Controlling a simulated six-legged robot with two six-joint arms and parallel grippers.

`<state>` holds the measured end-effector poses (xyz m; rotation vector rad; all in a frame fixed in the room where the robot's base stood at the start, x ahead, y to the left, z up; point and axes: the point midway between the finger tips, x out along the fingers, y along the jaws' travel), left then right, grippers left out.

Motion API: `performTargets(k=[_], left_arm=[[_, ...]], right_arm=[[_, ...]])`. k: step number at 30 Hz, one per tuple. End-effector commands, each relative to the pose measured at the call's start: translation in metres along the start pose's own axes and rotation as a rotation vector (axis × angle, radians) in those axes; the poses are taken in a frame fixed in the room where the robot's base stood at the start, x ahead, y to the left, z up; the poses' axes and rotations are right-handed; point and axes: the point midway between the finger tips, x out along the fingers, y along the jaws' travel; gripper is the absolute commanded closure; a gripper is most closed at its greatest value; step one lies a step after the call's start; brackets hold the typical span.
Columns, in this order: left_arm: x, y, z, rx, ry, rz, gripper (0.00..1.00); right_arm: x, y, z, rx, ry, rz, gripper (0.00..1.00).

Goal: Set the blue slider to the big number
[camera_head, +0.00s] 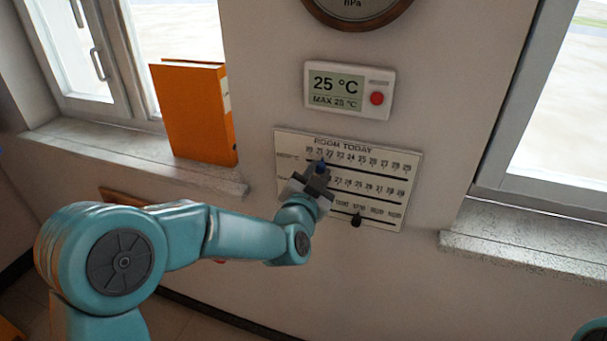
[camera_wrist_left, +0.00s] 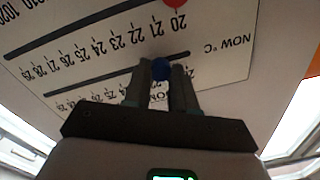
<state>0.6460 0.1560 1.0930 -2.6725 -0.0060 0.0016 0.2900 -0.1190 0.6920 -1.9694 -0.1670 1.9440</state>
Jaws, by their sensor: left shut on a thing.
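The wall board (camera_head: 400,163) headed "ROOM TODAY" has several number scales with slots. The blue slider (camera_head: 321,167) is on its top slot, near the left end, below about 21 or 22; the exact mark is hard to read. My left gripper (camera_head: 318,175) is shut on this blue slider; the wrist view shows the blue knob (camera_wrist_left: 161,69) between the two fingertips (camera_wrist_left: 163,78). The display (camera_head: 346,90) above the board reads 25 °C in big figures and MAX 28 °C in smaller ones. My right gripper is out of view.
A black slider (camera_head: 356,220) sits on the bottom slot. A red knob (camera_wrist_left: 176,2) shows on the neighbouring slot in the wrist view. An orange binder (camera_head: 192,112) stands on the left sill. The top slot is clear to the right of my gripper.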

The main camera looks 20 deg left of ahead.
Motion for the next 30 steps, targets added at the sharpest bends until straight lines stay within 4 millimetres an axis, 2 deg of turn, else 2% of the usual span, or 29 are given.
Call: performTargets(k=[1,3,9,13,21,22,24,30], left_arm=[[-0.001,0.017,-0.006,-0.001,0.008,0.005,1.00],[-0.001,0.034,-0.016,0.000,0.006,0.005,1.00],[-0.003,0.069,-0.036,0.001,0.004,0.001,1.00],[-0.003,0.077,-0.040,0.000,0.002,-0.002,1.00],[-0.003,0.077,-0.040,0.001,0.002,-0.002,1.00],[-0.003,0.077,-0.040,0.000,0.002,-0.003,0.72],[-0.003,0.077,-0.040,0.000,0.002,-0.002,0.49],[-0.004,0.077,-0.040,0.001,0.001,-0.001,0.48]], right_arm=[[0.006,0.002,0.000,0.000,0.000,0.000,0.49],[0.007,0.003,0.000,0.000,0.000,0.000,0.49],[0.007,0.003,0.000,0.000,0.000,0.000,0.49],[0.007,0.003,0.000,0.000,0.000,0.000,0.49],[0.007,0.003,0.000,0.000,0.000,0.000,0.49],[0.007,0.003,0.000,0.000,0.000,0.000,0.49],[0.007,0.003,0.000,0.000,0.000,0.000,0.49],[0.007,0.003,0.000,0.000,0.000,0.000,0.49]])
